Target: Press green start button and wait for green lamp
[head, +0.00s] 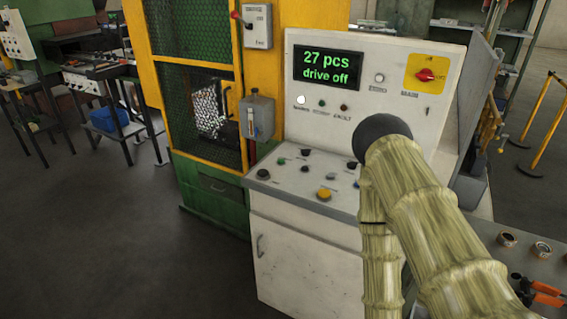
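The white control console (290,230) stands in the middle of the head view. Its sloped panel carries several small buttons and knobs. On the upright panel, a small dark green lamp (321,103) looks unlit, between a bright white lamp (301,99) and a dark red lamp (343,107). My sleeved arm covers the panel's right part. My gripper does not show.
The display (327,68) reads "27 pcs drive off". A yellow button (324,194) sits at the panel's front, and a red rotary switch (425,75) at upper right. A yellow-framed mesh guard (195,90) stands left of the console. The floor at left front is clear.

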